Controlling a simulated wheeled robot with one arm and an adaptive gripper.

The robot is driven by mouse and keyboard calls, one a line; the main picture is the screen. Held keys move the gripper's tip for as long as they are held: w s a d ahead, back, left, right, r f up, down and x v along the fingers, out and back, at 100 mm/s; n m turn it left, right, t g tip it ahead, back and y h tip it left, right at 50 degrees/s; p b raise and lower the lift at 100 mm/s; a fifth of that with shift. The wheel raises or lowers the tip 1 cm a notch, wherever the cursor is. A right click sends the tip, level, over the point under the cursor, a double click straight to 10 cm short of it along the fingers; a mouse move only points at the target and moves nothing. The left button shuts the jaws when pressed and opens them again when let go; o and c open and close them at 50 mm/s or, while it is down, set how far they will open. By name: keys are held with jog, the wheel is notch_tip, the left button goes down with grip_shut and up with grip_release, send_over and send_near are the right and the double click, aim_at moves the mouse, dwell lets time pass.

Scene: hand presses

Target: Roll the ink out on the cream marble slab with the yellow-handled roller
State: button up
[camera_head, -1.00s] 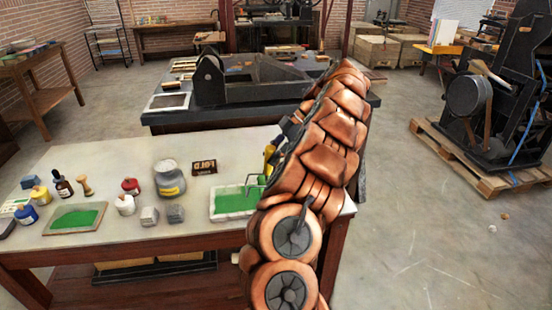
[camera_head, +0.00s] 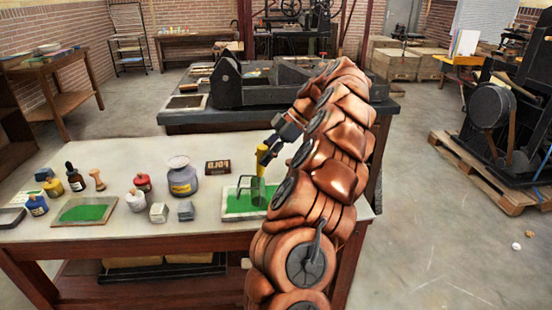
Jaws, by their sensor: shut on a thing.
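The yellow-handled roller (camera_head: 263,161) is held by my gripper (camera_head: 271,150) at its handle, which points up. Its metal frame and roller end are low over the green ink on the pale cream slab (camera_head: 229,214); whether the roller touches the ink I cannot tell. Green ink covers much of the slab's visible face, with a pale rim around it. My arm hides the slab's right end. The gripper's fingers are small and partly hidden by my arm.
A second green-inked slab (camera_head: 61,221) lies at the table's left. Between the slabs stand a large blue-labelled jar (camera_head: 182,180), small bottles and two grey blocks. A dark FOLD sign (camera_head: 217,167) lies behind. A black press (camera_head: 260,85) stands on the table beyond.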

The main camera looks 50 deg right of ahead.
jog(key=w+a+f+p, duration=0.1)
jog(key=w+a+f, duration=0.1)
jog(key=w+a, duration=0.4)
jog(key=shift+w+a+f+p, duration=0.35)
jog(key=shift+a, duration=0.5)
jog(key=shift+f+b, duration=0.3)
jog(key=shift+b, duration=0.05)
dwell(1.3)
jog(key=shift+d, duration=0.1)
